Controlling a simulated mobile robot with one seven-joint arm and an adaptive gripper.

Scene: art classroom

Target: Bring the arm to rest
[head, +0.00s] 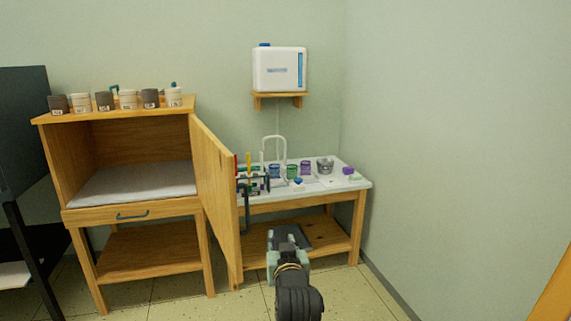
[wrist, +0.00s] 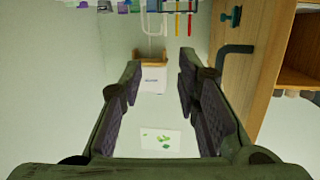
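My arm reaches in from the bottom of the head view, with my gripper (head: 283,236) in front of the white-topped table. In the wrist view my gripper (wrist: 160,62) is open, its two dark fingers well apart with nothing between them. The wrist picture is upside down. Past the fingers it shows the white dispenser (wrist: 153,78) and a sheet with green marks (wrist: 159,140).
The wooden cabinet (head: 125,150) stands left, its door (head: 216,203) swung open close to my arm. The table (head: 357,186) holds several cups, brushes and a faucet. The dispenser (head: 279,69) sits on a wall shelf.

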